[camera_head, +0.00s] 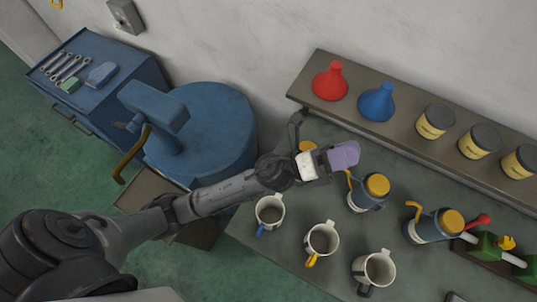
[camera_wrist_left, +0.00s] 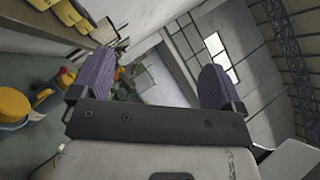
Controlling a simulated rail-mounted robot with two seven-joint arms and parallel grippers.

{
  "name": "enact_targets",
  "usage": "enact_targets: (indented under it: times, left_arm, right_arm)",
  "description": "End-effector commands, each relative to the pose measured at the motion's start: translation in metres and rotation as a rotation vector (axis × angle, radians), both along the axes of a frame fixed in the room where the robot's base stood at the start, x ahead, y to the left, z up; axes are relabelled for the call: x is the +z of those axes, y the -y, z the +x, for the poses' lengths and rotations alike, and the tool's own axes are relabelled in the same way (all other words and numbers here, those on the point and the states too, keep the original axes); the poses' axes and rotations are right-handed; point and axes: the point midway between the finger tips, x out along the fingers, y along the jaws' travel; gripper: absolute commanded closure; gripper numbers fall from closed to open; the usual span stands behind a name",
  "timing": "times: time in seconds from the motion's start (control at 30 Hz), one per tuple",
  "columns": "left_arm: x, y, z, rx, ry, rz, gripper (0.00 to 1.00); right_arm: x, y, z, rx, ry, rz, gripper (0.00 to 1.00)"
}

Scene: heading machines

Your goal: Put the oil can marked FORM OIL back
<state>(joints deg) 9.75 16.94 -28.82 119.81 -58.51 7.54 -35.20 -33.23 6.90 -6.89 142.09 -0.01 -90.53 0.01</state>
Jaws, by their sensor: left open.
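Blue cans with yellow lids stand on the grey-green bench: one (camera_head: 368,194) just right of my left gripper, another (camera_head: 432,228) further right. A yellow lid (camera_head: 307,147) shows partly behind my left gripper; the rest of that thing is hidden. No FORM OIL marking can be read on any can. My left gripper (camera_head: 342,156), with purple finger pads, is above the bench near the shelf. In the left wrist view its fingers (camera_wrist_left: 153,82) are wide apart with nothing between them. A yellow-lidded can (camera_wrist_left: 12,105) shows at that view's left edge. My right gripper is not in view.
Several mugs, including one (camera_head: 322,240), stand along the bench front (camera_head: 290,270). A wall shelf (camera_head: 400,108) holds a red funnel (camera_head: 330,82), a blue funnel (camera_head: 377,102) and yellow-labelled tins (camera_head: 435,121). A blue machine (camera_head: 205,130) and tool cabinet (camera_head: 95,85) stand left. A green device (camera_head: 488,247) is right.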

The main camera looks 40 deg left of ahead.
Motion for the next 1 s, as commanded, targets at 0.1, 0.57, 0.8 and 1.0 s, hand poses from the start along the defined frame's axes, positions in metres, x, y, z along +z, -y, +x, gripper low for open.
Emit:
enact_targets:
  times: [0.1, 0.57, 0.8, 1.0]
  left_arm:
    - [-0.030, -0.053, 0.004, 0.159, -0.357, -0.332, 0.07]
    - [-0.232, -0.167, -0.139, 0.831, -1.599, -1.283, 0.07]
    - [-0.263, -0.169, -0.221, 1.076, -1.914, -1.439, 0.07]
    - [-0.267, -0.168, -0.242, 1.144, -1.991, -1.467, 0.07]
  right_arm:
    - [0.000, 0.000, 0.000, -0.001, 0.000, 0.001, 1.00]
    - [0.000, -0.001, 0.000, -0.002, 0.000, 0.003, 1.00]
    - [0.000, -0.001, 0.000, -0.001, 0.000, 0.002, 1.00]
    - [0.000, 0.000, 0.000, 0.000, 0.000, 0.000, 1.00]
